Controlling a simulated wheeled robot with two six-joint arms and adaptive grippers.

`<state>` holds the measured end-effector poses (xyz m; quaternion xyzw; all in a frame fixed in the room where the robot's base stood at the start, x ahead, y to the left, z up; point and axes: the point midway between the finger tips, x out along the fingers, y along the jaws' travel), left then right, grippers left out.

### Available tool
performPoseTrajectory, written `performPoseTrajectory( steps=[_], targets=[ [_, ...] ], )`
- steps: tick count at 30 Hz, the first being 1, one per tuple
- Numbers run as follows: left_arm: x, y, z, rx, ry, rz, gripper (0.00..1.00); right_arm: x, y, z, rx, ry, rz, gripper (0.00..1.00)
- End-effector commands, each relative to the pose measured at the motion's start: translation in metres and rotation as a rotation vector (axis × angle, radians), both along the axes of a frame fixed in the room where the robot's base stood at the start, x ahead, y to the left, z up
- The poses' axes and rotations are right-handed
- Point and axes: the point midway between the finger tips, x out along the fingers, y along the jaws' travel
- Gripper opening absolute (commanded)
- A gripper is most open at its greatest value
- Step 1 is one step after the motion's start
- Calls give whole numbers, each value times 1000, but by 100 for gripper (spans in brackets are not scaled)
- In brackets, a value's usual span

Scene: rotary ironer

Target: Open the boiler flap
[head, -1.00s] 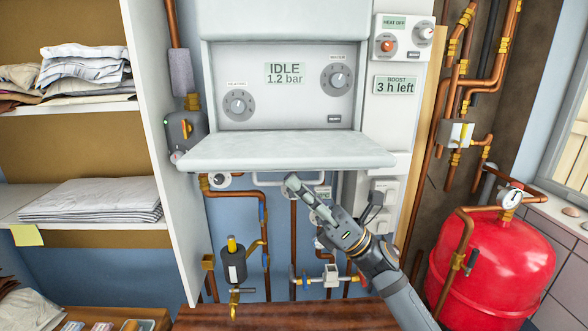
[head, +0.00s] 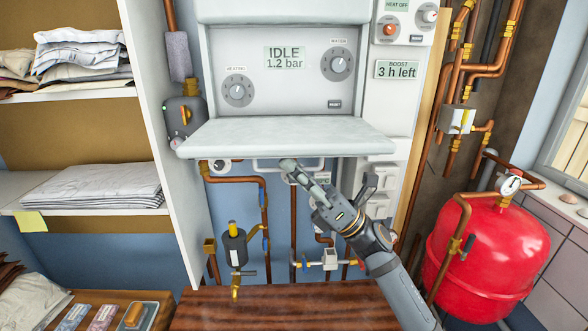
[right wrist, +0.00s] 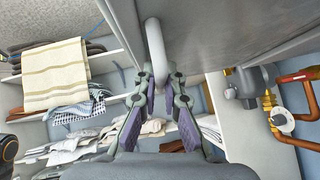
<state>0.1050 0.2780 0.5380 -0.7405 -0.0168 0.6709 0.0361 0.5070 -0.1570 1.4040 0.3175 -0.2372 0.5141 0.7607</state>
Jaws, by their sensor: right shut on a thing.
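The boiler flap (head: 285,138) is a pale panel hinged at the bottom of the boiler front. It stands folded down, close to level, and the control panel (head: 285,95) behind it is uncovered. A rounded grey handle (right wrist: 156,50) on the flap's underside shows in the right wrist view. My right gripper (head: 295,172) is under the flap's front edge, shut on this handle; in the right wrist view its fingers (right wrist: 160,88) lie on either side of the bar. The flap hides part of the handle in the head view. My left gripper is out of view.
Shelves with folded linen (head: 92,188) stand to the left. Copper pipes and valves (head: 235,245) hang below the boiler. A red tank (head: 480,250) stands at the right. A wooden top (head: 270,307) lies below, mostly clear under the boiler.

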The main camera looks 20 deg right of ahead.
Motion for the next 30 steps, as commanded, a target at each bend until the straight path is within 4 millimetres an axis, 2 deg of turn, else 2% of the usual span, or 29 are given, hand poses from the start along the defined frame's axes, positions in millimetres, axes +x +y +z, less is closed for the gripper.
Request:
performPoseTrajectory(
  steps=[4,10,20,21,23,30],
  targets=[
    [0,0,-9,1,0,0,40,-4,1,19,-4,-8,-2,0],
    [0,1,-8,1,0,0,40,-4,1,53,-2,-4,-1,0],
    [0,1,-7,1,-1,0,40,-3,1,56,-1,-2,-1,0],
    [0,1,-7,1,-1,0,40,-3,1,56,-1,-2,-1,12],
    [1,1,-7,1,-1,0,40,-3,1,56,0,-1,0,19],
    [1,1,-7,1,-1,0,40,-3,1,56,0,-1,-1,19]
  ],
)
